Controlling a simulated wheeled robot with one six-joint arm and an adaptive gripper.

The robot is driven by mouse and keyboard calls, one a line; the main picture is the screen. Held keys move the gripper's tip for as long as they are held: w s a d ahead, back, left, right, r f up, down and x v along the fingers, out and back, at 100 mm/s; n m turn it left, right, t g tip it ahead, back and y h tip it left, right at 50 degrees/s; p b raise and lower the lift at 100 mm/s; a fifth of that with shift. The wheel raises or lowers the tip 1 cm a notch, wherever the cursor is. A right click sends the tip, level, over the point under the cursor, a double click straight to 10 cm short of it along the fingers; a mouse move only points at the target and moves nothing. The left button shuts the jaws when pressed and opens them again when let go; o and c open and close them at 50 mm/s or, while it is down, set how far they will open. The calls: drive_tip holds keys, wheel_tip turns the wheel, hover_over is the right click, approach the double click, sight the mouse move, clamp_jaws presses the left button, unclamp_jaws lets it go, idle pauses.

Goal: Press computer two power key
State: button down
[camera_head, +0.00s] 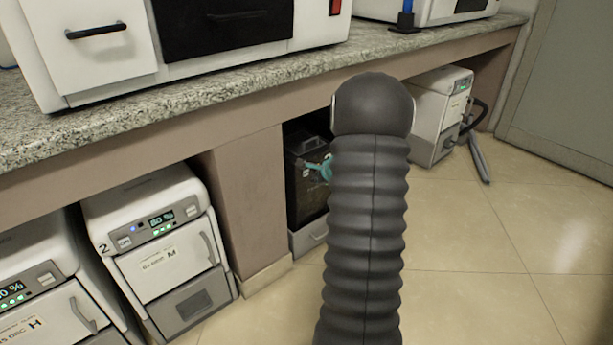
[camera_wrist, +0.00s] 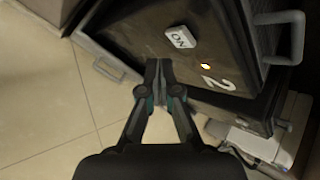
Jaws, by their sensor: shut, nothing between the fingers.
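Computer two is a dark case marked 2; in the head view it (camera_head: 303,205) stands under the bench, partly hidden by my arm. In the wrist view the case (camera_wrist: 235,102) appears tilted, with an orange light lit beside the number. Its power key (camera_wrist: 180,37), a white block marked ON, is in the upper middle of the wrist view. My gripper (camera_wrist: 160,68) is shut and empty, its tips in front of the case, below and left of the key. I cannot tell whether they touch the case. In the head view a teal part of my gripper (camera_head: 324,168) shows beside my arm.
A white unit marked 2 (camera_head: 165,225) and another white unit (camera_head: 45,283) stand under the bench at left. Another white unit (camera_head: 440,100) stands at right with a dark hose. The granite bench top (camera_head: 200,110) overhangs the case. The tiled floor (camera_head: 500,270) is clear.

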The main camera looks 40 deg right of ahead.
drive_tip(key=shift+s+d+b, duration=0.15)
drive_tip(key=shift+s+b, duration=0.95)
drive_tip(key=shift+s, duration=1.35)
